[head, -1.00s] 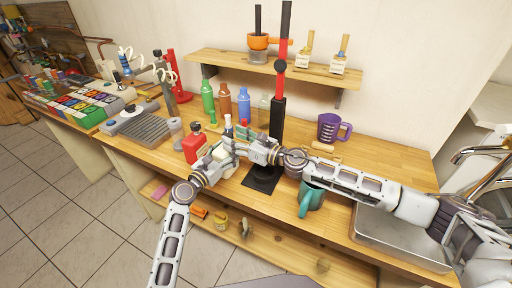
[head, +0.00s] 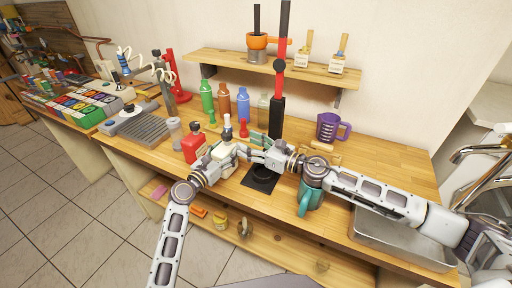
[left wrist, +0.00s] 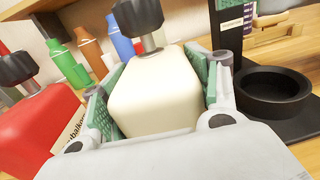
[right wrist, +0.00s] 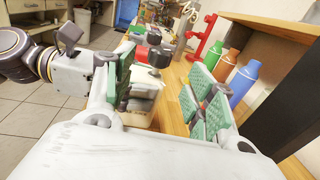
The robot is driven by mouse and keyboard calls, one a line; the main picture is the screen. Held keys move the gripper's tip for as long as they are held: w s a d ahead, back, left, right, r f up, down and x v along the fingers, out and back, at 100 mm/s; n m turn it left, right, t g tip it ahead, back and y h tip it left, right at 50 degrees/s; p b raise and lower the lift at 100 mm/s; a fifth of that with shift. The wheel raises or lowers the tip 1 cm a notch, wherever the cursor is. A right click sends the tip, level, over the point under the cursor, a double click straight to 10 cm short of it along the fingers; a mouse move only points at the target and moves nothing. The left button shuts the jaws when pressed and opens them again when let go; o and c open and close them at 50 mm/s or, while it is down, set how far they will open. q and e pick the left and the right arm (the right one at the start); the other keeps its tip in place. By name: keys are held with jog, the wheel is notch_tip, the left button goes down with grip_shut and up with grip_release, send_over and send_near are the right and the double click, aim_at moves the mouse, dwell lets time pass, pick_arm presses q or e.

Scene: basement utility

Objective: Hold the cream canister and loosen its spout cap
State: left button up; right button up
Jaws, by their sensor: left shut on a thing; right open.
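The cream canister (head: 223,152) stands upright on the workbench, left of a black stand base. It fills the middle of the left wrist view (left wrist: 155,92). My left gripper (left wrist: 158,85) is shut on it, with green pads against both sides. My right gripper (right wrist: 165,88) is open and empty, just right of the canister in the head view (head: 250,153).
A red canister (head: 193,147) stands close to the left. Green, brown and blue bottles (head: 225,102) stand behind. The black stand (head: 277,118) rises behind my right gripper.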

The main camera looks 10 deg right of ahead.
jog(key=shift+v, duration=1.1)
jog(key=shift+r, duration=0.1)
